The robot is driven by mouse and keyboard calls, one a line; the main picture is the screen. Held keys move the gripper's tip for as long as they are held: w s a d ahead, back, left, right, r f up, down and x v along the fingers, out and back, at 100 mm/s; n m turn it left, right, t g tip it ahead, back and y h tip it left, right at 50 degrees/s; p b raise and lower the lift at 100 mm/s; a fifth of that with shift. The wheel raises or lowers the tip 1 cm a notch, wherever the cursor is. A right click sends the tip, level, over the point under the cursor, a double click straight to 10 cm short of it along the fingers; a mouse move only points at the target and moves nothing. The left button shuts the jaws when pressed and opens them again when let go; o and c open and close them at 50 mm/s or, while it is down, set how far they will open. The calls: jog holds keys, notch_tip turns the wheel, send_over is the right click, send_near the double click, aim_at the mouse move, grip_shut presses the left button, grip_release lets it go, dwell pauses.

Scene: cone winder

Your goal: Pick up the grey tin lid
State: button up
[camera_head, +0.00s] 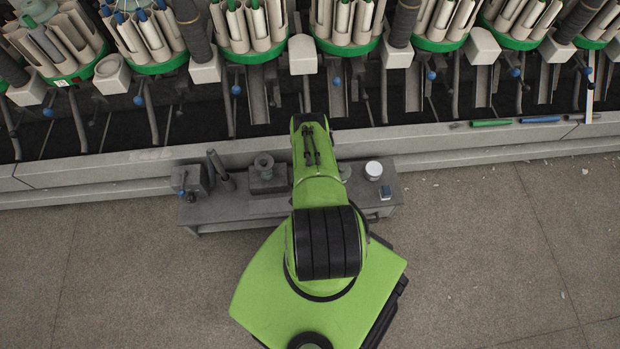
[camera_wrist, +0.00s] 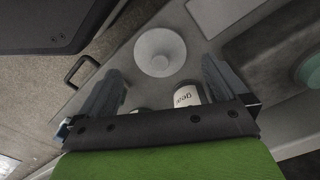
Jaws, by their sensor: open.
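A pale grey round disc with a small raised centre, which looks like the grey tin lid (camera_wrist: 160,45), lies flat on a grey surface in the wrist view. My gripper (camera_wrist: 160,68) is open, its two fingers pointing towards the disc with nothing held between them. I cannot tell how high the fingers are above it.
A white lettered can (camera_wrist: 187,95) stands close to my right finger; a second pale object is partly hidden near the left one. The winder stands behind.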

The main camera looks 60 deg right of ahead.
notch_tip(320, 180, down, 7)
jog(key=b, duration=0.3)
jog(key=shift+s+r, duration=0.1)
jog(key=shift+r, duration=0.1)
jog(key=shift+c, duration=0.2)
jog(key=c, duration=0.7)
